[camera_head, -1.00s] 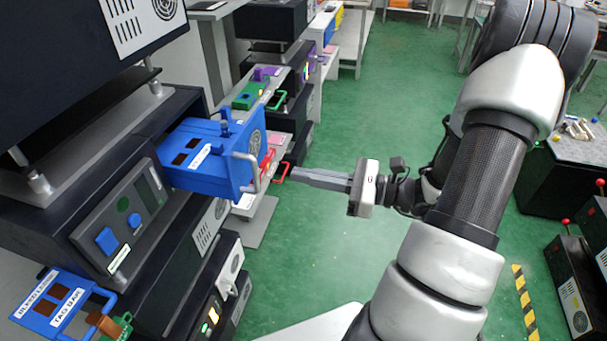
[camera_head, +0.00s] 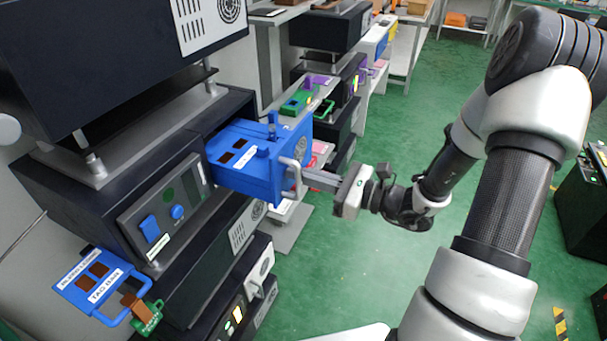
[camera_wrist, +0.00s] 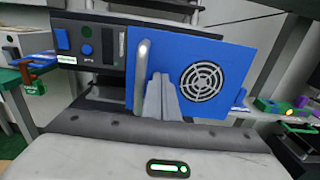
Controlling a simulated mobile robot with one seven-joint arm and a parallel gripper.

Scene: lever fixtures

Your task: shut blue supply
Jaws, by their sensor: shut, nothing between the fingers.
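The blue supply (camera_head: 262,166) is a blue box sticking partly out of a dark rack housing at the left in the head view. Its front face carries a round fan grille and a silver handle (camera_head: 291,178). In the wrist view the blue front (camera_wrist: 212,72) fills the middle, with the handle (camera_wrist: 142,75) at its left. My gripper (camera_head: 306,178) is shut and empty, its fingertips right at the front face beside the handle. In the wrist view the fingertips (camera_wrist: 161,82) overlap the lower face right of the handle; I cannot tell if they touch.
The grey control panel (camera_head: 170,212) with a blue switch and knob is left of the supply. Green (camera_head: 303,101) and purple units stand farther back. Green floor (camera_head: 400,135) is open to the right.

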